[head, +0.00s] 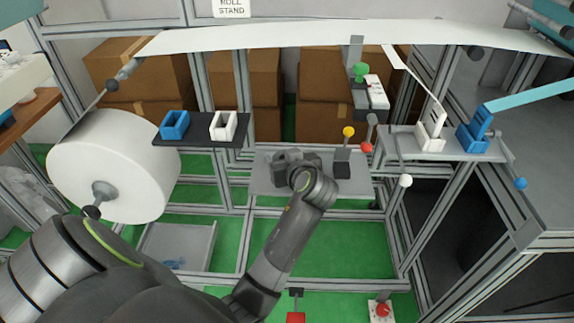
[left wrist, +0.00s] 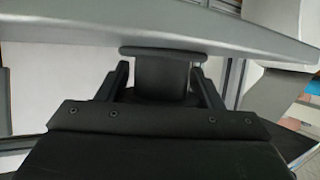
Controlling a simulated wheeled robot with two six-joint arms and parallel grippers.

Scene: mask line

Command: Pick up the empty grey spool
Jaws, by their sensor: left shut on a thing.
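My left gripper (head: 288,158) is over the grey shelf plate (head: 262,182) in the middle of the head view. In the left wrist view, its two dark fingers (left wrist: 162,88) are shut on a dark grey spool (left wrist: 162,74). The spool's round body sits between the fingers, and a wider rim shows at its far end, close to a pale grey edge (left wrist: 120,25). No white web shows wound on the part in view. In the head view the spool cannot be told apart from the gripper. My right gripper is not in view.
A yellow-knobbed lever (head: 348,132) stands just right of the gripper. A large white roll (head: 113,165) is at left. Blue (head: 175,126) and white (head: 223,126) holders sit on a dark shelf behind. Red (head: 367,147) and white (head: 405,180) knobs stick out at right.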

